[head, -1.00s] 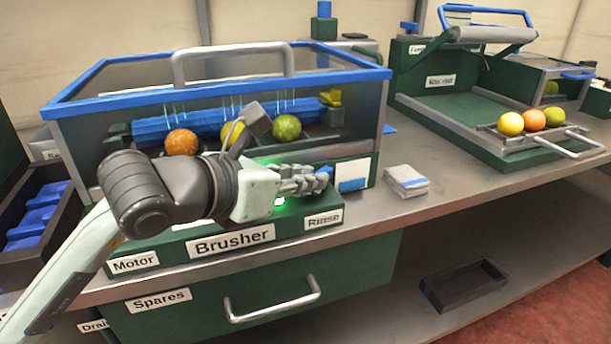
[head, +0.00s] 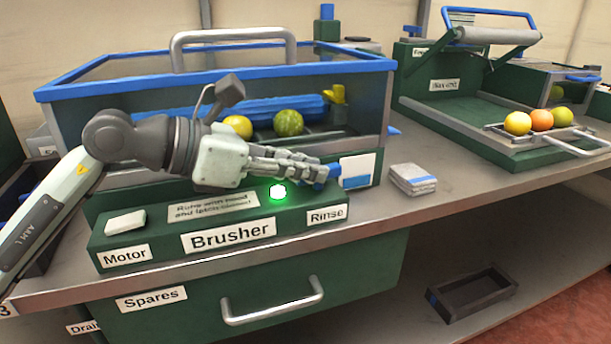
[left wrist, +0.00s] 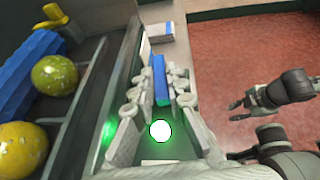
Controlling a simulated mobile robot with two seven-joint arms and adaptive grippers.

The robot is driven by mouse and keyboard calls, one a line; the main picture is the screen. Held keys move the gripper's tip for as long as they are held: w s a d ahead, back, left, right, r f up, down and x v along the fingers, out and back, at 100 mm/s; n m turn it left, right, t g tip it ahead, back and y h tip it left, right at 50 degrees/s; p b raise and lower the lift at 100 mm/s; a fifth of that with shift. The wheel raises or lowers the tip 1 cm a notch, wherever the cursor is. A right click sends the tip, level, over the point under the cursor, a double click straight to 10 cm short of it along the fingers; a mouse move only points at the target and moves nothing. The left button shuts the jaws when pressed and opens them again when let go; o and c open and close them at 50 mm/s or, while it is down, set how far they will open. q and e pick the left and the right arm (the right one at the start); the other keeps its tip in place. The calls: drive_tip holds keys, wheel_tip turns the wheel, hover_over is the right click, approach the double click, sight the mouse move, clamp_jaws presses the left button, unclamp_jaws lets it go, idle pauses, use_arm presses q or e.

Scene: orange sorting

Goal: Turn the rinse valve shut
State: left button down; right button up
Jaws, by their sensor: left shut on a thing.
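The brusher (head: 222,101) is a green box with a blue-rimmed clear cover. The rinse valve's blue handle (head: 333,171) is at its front right, above the Rinse label (head: 327,215). My left gripper (head: 318,170) is shut on this handle and hides most of it. In the left wrist view the blue handle (left wrist: 160,80) lies lengthwise between the finger pads. No water streaks show inside the brusher. My right gripper (left wrist: 238,111) shows only in the left wrist view, off to the right over the red floor, its fingers apart and empty.
A green lamp (head: 278,192) glows below my left fingers, and a white motor switch (head: 125,222) is at the left. Yellow and green fruits (head: 288,123) sit inside the brusher. A white-and-blue block (head: 413,179) lies on the bench to the right.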

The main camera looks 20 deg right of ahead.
use_arm(q)
drive_tip(key=c, duration=1.5)
unclamp_jaws()
drive_tip(key=shift+c, duration=0.2)
